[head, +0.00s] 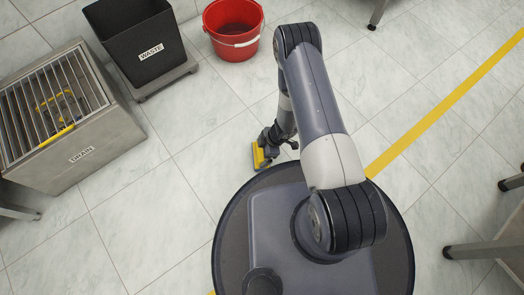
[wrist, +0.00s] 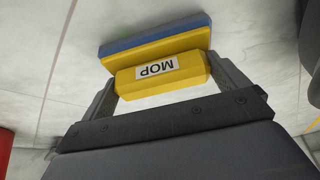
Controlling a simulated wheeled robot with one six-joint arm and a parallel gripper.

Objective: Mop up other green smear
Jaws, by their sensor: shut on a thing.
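My gripper (wrist: 163,88) is shut on a yellow mop block labelled MOP (wrist: 160,72), which has a blue pad along its far side. In the head view the mop (head: 259,155) shows as a small yellow shape at the end of my arm, low over or on the tiled floor, just beyond my base. I cannot tell whether the pad touches the floor.
A red bucket (head: 234,42) and a black WASTE bin (head: 138,45) stand at the back. A grey DRAIN box (head: 85,155) with a grate is at the left. A yellow floor line (head: 445,103) runs at the right, near table legs (head: 470,249). Tiles at the left-centre are clear.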

